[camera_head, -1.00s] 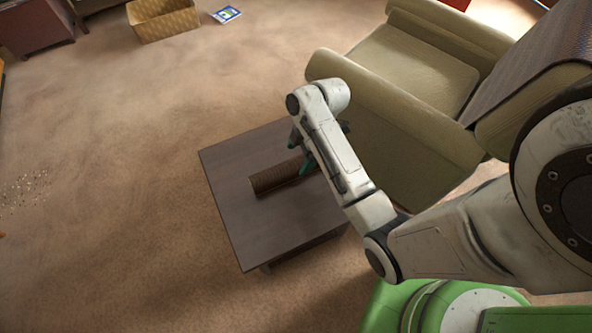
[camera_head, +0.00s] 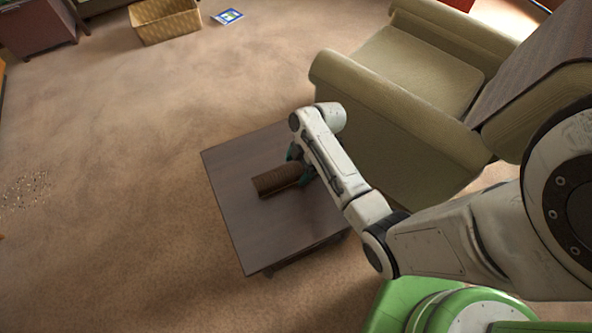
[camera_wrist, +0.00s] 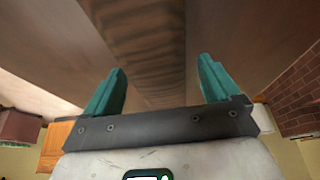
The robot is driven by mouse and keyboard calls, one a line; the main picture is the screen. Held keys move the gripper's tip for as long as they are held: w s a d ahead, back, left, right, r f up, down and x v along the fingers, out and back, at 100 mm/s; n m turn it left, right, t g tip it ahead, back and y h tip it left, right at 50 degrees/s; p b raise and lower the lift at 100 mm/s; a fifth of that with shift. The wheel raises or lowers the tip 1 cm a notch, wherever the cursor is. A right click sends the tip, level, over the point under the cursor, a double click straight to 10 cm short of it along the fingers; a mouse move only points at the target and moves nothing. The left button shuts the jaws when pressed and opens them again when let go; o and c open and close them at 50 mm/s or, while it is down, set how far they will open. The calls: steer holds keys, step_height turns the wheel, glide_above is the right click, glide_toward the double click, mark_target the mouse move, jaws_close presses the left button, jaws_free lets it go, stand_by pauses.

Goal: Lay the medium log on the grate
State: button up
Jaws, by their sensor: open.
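A brown, ridged log (camera_head: 279,180) lies on top of a dark wooden side table (camera_head: 250,235) in the head view. Its right end is hidden behind my arm. In the wrist view the log (camera_wrist: 150,50) runs away from between my two teal fingers. My gripper (camera_wrist: 158,85) is open, with a finger on either side of the log and a visible gap by each. In the head view my gripper (camera_head: 298,165) is at the log's right part, low over the table and partly hidden by my arm. No grate can be made out.
An olive armchair (camera_head: 400,120) stands right behind the table, close to my arm. A wicker basket (camera_head: 165,22) and a blue booklet (camera_head: 228,16) are on the carpet at the back. Small debris (camera_head: 25,190) lies at far left. The carpet between is clear.

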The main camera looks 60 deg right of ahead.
steer(key=shift+x, duration=0.8)
steer(key=shift+c, duration=0.2)
steer(key=c, duration=1.5)
steer(key=shift+r, duration=0.1)
steer(key=shift+r, duration=0.1)
